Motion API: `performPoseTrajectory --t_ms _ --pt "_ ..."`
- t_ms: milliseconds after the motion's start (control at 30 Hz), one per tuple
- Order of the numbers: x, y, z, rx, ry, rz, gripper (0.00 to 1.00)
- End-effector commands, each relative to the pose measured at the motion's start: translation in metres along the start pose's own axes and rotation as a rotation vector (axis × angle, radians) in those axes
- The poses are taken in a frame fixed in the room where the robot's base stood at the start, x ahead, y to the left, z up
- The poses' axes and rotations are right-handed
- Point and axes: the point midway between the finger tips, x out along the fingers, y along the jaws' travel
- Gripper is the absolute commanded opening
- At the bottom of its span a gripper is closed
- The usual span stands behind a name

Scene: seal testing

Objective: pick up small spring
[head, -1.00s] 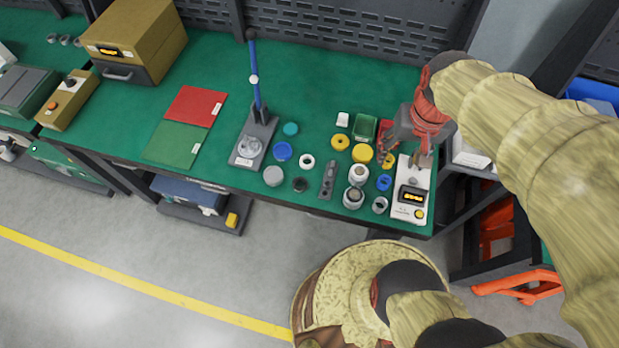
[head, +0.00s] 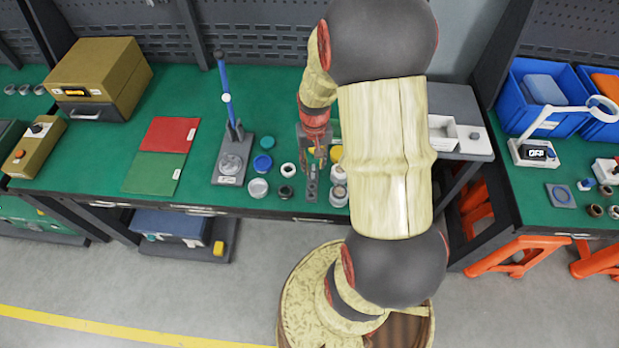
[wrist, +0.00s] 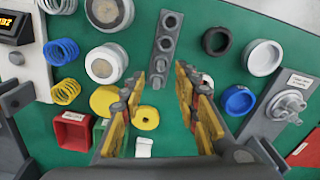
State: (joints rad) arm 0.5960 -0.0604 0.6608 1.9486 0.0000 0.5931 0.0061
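The wrist view shows several coil springs on the left: a blue spring (wrist: 61,52), a yellow spring (wrist: 65,92) just below it, and a grey-blue one (wrist: 57,5) cut by the top edge. I cannot tell for sure which is the small spring. My gripper (wrist: 170,68) is open, its fingers pointing down with an empty gap between them. It hangs over the bench near a grey bar with holes (wrist: 168,40), well to the right of the springs. In the head view my gripper (head: 313,168) is above the same bar, and my arm hides the springs.
A press with a blue lever (head: 226,98) stands left of my gripper. Red and green mats (head: 170,135) lie beyond it.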

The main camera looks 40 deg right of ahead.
Motion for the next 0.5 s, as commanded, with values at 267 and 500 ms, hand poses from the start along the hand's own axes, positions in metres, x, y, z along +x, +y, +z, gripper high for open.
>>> performPoseTrajectory --t_ms 267,500 --pt "0.036 -0.003 0.001 -0.001 -0.003 0.000 0.32" --pt "0.049 -0.003 -0.001 0.000 0.001 0.000 0.32"
